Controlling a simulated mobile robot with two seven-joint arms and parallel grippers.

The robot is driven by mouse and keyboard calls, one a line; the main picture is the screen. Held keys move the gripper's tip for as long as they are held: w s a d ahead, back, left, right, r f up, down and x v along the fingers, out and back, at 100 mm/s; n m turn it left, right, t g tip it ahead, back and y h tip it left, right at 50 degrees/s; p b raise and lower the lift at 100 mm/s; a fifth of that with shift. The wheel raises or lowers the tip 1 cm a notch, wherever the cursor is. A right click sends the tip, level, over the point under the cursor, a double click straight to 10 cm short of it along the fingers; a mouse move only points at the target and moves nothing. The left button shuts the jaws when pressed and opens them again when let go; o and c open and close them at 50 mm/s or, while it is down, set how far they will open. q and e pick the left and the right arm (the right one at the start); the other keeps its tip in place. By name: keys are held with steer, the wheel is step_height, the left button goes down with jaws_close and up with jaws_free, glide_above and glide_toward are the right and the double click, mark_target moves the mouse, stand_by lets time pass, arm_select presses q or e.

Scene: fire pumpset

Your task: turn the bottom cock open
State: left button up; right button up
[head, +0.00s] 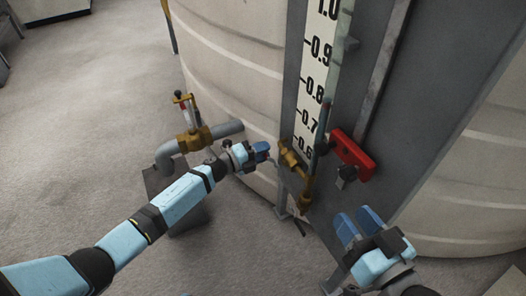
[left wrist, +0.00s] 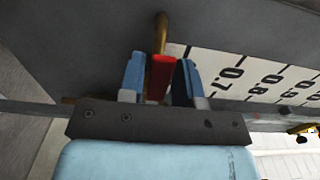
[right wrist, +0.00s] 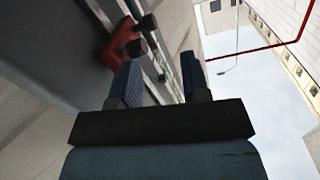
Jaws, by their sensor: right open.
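The bottom cock (head: 290,155) is a brass fitting at the low end of the glass level gauge, beside the 0.6 mark. In the left wrist view its brass stem (left wrist: 161,32) runs up from a red handle (left wrist: 159,78). My left gripper (head: 265,151) is at the cock's left side. In the left wrist view its blue fingers (left wrist: 160,72) lie on both sides of the red handle, which fills the gap between them. In the head view the handle is hidden by the gripper. My right gripper (head: 359,220) is open and empty, low and to the right of the cock.
A red block with black knobs (head: 355,155) sticks out right of the gauge and shows in the right wrist view (right wrist: 124,42). A brass valve (head: 193,138) on a grey pipe stands to the left. The cream tank (head: 235,70) is behind. Open floor lies at left.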

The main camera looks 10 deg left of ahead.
arm_select(q)
steer(key=shift+o, duration=0.9)
steer(key=p+v, duration=0.3)
steer(key=v, duration=1)
steer(key=shift+s+a+p, duration=0.25)
steer(key=shift+a+p, duration=0.05)
steer(key=shift+p, duration=0.05)
arm_select(e)
steer(key=r+t, duration=0.1)
steer(key=r, duration=0.1)
steer(key=r+t, duration=0.1)
steer(key=r, duration=0.2)
steer(key=shift+s+d+r+m, duration=0.1)
steer(key=shift+d+r+m, duration=0.1)
steer(key=shift+r+m, duration=0.1)
steer(key=shift+f, duration=0.1)
